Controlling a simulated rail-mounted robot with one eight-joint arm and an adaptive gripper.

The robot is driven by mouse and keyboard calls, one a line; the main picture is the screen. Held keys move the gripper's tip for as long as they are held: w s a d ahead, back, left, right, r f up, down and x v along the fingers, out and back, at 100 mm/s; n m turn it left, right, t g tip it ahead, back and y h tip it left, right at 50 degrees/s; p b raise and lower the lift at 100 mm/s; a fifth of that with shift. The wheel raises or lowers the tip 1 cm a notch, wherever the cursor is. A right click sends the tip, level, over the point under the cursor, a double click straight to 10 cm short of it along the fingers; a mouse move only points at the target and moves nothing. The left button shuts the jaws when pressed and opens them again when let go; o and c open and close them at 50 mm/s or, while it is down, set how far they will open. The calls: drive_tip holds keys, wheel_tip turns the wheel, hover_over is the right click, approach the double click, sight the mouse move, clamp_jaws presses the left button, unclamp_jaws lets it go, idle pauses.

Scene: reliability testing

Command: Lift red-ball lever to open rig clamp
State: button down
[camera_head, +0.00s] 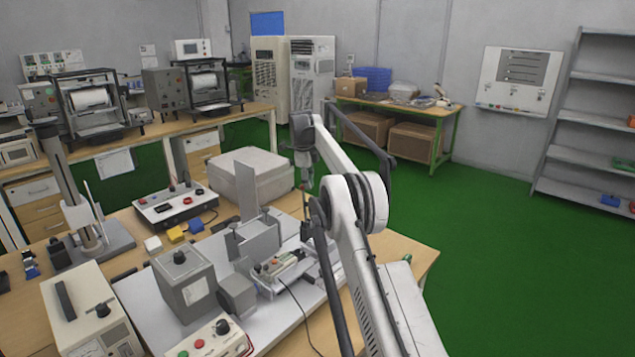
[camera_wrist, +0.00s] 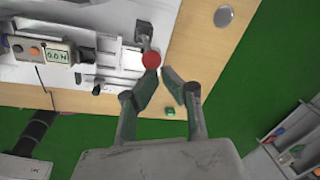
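The red ball (camera_wrist: 151,59) of the lever shows in the wrist view, at the end of a short dark lever arm (camera_wrist: 144,36) on the rig. The rig (camera_head: 258,238) stands on a pale base plate on the wooden bench in the head view. My gripper (camera_wrist: 161,72) has its two fingers angled inward, with a narrow empty gap between the tips. The ball is just beyond the left fingertip, not between the fingers; I cannot tell whether they touch. In the head view my gripper (camera_head: 304,178) hangs by the rig's far right side, and the ball cannot be made out there.
A small control unit with a display (camera_wrist: 57,54) sits on the rig, with a cable running from it. A small green item (camera_wrist: 170,112) lies by the bench edge.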

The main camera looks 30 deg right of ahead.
drive_tip(key=shift+w+a, duration=0.45)
drive_tip(key=shift+r, duration=0.5)
wheel_tip(320, 180, up, 7)
drive_tip(key=s, duration=0.1)
drive_tip(key=shift+f, duration=0.2)
idle(0.3)
